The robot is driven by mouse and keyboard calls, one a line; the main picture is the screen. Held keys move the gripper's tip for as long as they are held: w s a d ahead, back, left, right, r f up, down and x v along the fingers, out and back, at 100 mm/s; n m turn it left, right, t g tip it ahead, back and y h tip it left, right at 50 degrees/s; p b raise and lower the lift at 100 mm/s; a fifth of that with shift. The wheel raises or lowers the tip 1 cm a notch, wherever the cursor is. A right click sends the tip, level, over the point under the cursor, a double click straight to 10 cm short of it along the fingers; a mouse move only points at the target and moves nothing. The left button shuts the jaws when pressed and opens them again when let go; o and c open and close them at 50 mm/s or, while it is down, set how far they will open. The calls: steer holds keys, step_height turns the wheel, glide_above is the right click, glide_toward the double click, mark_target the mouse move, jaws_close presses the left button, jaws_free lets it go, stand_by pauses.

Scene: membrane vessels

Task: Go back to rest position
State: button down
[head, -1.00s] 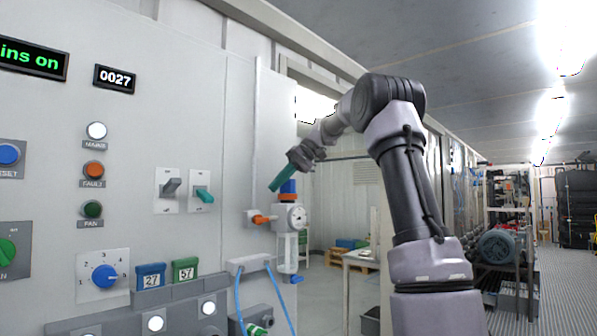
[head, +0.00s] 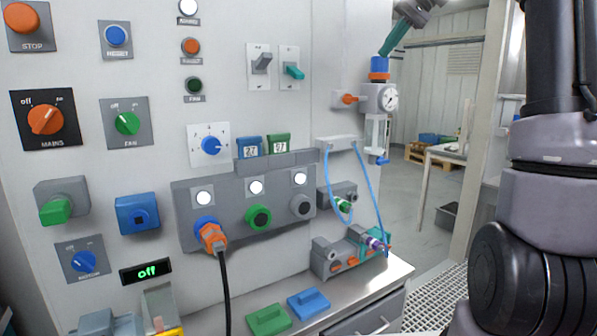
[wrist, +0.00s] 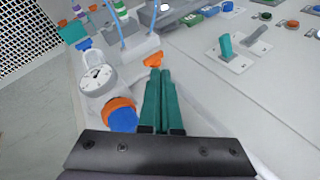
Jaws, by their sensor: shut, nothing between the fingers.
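My gripper (head: 394,38) is at the top of the head view, partly cut off by the frame edge. Its teal fingers are together and hold nothing. They point down towards the blue cap (head: 379,64) of the gauge unit on the panel's right edge. In the wrist view the fingers (wrist: 163,98) lie closed side by side. The blue cap with its orange collar (wrist: 121,115) is just left of them, and the white gauge (wrist: 97,80) is farther up. I cannot tell whether the fingers touch the cap.
The control panel (head: 215,110) carries knobs, lamps and two levers. An orange plug (head: 212,237) with a black cable sits in a socket. Blue tubes (head: 372,195) hang beside a valve block. A counter (head: 385,290) holds a green and a blue block. Open floor lies right of the panel.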

steer(key=s+f+m+t+h, duration=0.2)
steer(key=s+f, duration=0.6)
steer(key=s, duration=0.5)
steer(key=s+f+m+t+h, duration=0.3)
steer(key=s+f, duration=0.6)
steer(key=s, duration=0.3)
steer(key=shift+s+a+m+t, duration=0.2)
steer(key=shift+s+m+t, duration=0.15)
steer(key=shift+t, duration=0.35)
